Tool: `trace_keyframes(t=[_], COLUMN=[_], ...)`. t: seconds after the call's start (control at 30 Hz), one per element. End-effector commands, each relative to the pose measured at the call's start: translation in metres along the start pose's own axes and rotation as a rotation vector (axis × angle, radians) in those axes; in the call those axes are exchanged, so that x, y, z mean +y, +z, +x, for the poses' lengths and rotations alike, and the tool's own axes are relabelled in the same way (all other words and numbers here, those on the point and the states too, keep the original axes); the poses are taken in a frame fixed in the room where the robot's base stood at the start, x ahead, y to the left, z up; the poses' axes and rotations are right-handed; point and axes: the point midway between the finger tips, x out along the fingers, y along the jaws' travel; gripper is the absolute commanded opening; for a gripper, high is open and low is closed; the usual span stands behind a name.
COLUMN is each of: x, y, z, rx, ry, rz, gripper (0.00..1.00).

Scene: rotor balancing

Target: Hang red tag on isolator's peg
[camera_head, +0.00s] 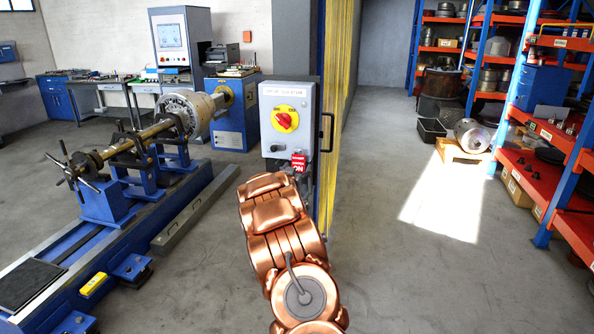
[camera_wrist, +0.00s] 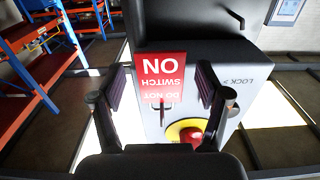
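The red tag (camera_wrist: 161,76) with white lettering is upside down in the wrist view, flat against or close to the front of the grey isolator box (camera_wrist: 240,75). A small dark peg-like part (camera_wrist: 162,106) shows at the tag's edge nearer the switch; I cannot tell exactly how it passes the tag. My gripper (camera_wrist: 162,100) is open, its two fingers apart on either side of the tag, with gaps visible.
The isolator's red rotary switch on a yellow plate (camera_head: 285,119) is above the tag. It also shows in the wrist view (camera_wrist: 190,134). The balancing machine (camera_head: 130,170) stands left, shelves (camera_head: 560,140) right.

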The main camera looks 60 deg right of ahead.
Motion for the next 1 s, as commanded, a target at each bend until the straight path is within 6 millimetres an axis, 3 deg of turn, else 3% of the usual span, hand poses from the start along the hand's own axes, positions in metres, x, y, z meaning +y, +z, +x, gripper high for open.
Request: trace_keyframes(t=[0.47,1.0], x=[-0.001,-0.001], y=[-0.001,0.001], z=[-0.006,-0.066], rx=[0.0,-0.004], ry=[0.0,-0.001], rz=[-0.001,-0.002], gripper=[0.8,0.8])
